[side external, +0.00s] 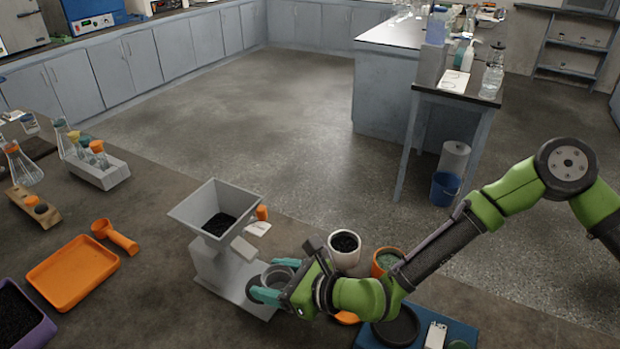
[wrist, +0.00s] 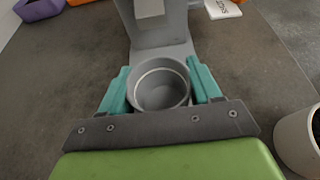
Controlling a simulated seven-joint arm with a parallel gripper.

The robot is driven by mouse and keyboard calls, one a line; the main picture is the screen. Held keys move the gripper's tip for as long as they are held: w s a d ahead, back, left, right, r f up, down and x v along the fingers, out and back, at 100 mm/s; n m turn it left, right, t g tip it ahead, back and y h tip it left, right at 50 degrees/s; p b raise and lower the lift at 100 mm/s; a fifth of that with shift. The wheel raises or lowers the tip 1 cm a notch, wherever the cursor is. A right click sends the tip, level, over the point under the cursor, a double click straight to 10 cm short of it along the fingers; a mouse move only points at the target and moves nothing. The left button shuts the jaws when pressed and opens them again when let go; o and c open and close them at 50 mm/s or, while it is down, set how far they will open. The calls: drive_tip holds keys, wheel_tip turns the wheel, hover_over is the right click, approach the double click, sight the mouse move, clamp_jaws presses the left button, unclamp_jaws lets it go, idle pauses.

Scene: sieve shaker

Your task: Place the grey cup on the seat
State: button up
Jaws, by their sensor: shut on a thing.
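The grey cup (wrist: 160,87) is round, open at the top and empty inside. My gripper (wrist: 160,90) is shut on it, with one teal finger on each side. In the side external view my gripper (side external: 270,285) holds the grey cup (side external: 276,276) upright at the front of the grey hopper machine (side external: 214,262). The cup is over the machine's flat base plate (wrist: 165,55), which extends from the column. I cannot tell whether the cup touches the plate. The seat itself is not distinct; the cup and fingers cover that part of the plate.
The hopper (side external: 215,205) above holds dark grains. A white cup of dark material (side external: 344,250) and an orange pot (side external: 387,260) stand right of my gripper. An orange tray (side external: 73,272), an orange scoop (side external: 115,235) and a purple bin (side external: 22,320) lie left. Bare table lies between tray and machine.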

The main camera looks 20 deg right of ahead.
sight(267, 276)
drive_tip(key=w+a, duration=0.3)
drive_tip(key=shift+r, duration=0.2)
drive_tip(key=shift+s+d+f, duration=0.1)
drive_tip(key=shift+d+f, duration=0.05)
drive_tip(key=shift+f, duration=0.5)
drive_tip(key=o, duration=1.1)
drive_tip(key=shift+c, duration=0.2)
